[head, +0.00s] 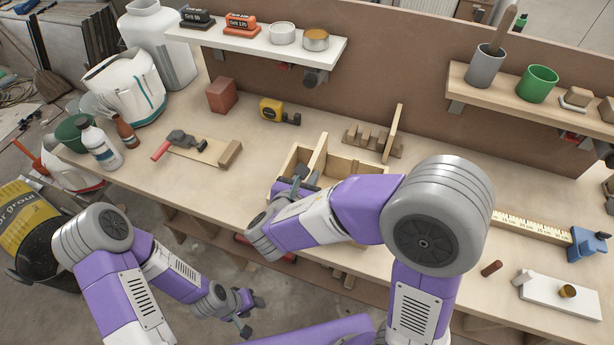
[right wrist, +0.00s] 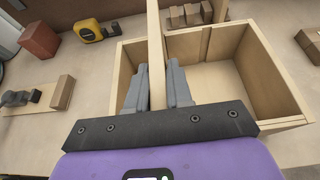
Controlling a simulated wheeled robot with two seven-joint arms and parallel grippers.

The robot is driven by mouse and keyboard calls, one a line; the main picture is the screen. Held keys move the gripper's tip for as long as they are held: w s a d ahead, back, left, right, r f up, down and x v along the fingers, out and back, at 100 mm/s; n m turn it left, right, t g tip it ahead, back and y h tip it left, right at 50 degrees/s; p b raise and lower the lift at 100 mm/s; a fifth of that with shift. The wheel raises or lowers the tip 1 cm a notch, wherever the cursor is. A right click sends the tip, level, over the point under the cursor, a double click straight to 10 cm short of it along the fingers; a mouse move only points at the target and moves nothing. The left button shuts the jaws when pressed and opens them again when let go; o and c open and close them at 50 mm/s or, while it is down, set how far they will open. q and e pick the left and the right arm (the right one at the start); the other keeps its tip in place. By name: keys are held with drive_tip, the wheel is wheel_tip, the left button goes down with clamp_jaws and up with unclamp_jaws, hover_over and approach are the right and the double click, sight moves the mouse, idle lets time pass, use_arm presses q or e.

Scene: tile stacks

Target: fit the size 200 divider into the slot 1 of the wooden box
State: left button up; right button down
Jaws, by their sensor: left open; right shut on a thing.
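The wooden box (right wrist: 280,87) is open-topped and pale, on the bench; it also shows in the head view (head: 360,163), partly hidden by my right arm. My right gripper (right wrist: 156,85) is shut on a thin pale wooden divider (right wrist: 155,42), which stands on edge over the left part of the box. The divider rises above the box's far wall in the head view (head: 318,152). Whether its lower edge sits in a slot is hidden. I cannot read a size on it. My left gripper (head: 246,312) is open and empty, low in front of the bench.
A slotted wooden rack (head: 364,140) with one upright board (head: 393,130) stands behind the box. A yellow tape measure (head: 280,112), a red block (head: 222,95) and a board with a red-handled tool (head: 205,149) lie left. Shelves overhang the bench's back.

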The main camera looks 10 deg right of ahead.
drive_tip(key=shift+f+b, duration=2.3)
drive_tip(key=shift+f, duration=0.5)
drive_tip(key=c, duration=0.9)
unclamp_jaws()
drive_tip(key=shift+c, duration=0.2)
drive_tip(key=p+v, duration=0.2)
drive_tip(key=v, duration=0.4)
drive_tip(key=shift+s+a+r, duration=0.15)
drive_tip(key=shift+r, duration=0.05)
drive_tip(key=shift+s+a+r, duration=0.1)
drive_tip(key=shift+s+a, duration=0.15)
drive_tip(key=shift+s, duration=0.2)
